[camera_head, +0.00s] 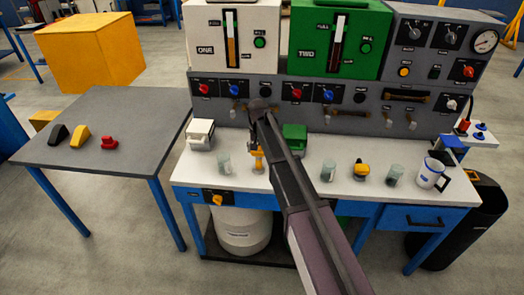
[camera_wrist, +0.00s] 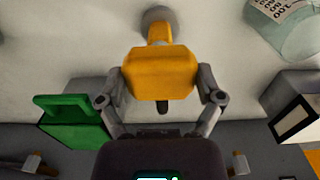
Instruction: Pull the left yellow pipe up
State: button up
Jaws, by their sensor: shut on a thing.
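The left yellow pipe (camera_head: 257,158) stands on the white tabletop between a white box and a green box. In the wrist view its yellow head (camera_wrist: 160,72) sits between my fingers, with a narrower yellow neck and a round grey base behind it. My gripper (camera_wrist: 162,77) is shut on this head, one finger on each side. In the head view my arm comes in from the lower right and its end partly hides the area above the pipe. A second yellow pipe (camera_head: 360,171) stands to the right, apart from my gripper.
The white box (camera_head: 201,134) and green box (camera_head: 294,138) flank the pipe. Glass jars (camera_head: 224,165) (camera_head: 329,170) stand close by, and a mug (camera_head: 432,174) is at the right. The control panel (camera_head: 270,95) rises behind. A grey side table (camera_head: 110,110) stands left.

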jog(key=shift+r+p, duration=1.15)
jog(key=shift+r, duration=0.4)
jog(key=shift+w+f, duration=0.1)
jog(key=shift+w, duration=0.05)
jog(key=shift+a, duration=0.1)
jog(key=o, duration=0.9)
jog(key=shift+o, duration=0.8)
jog(key=shift+r, duration=0.2)
jog(key=shift+f, duration=0.1)
jog(key=shift+s, duration=0.25)
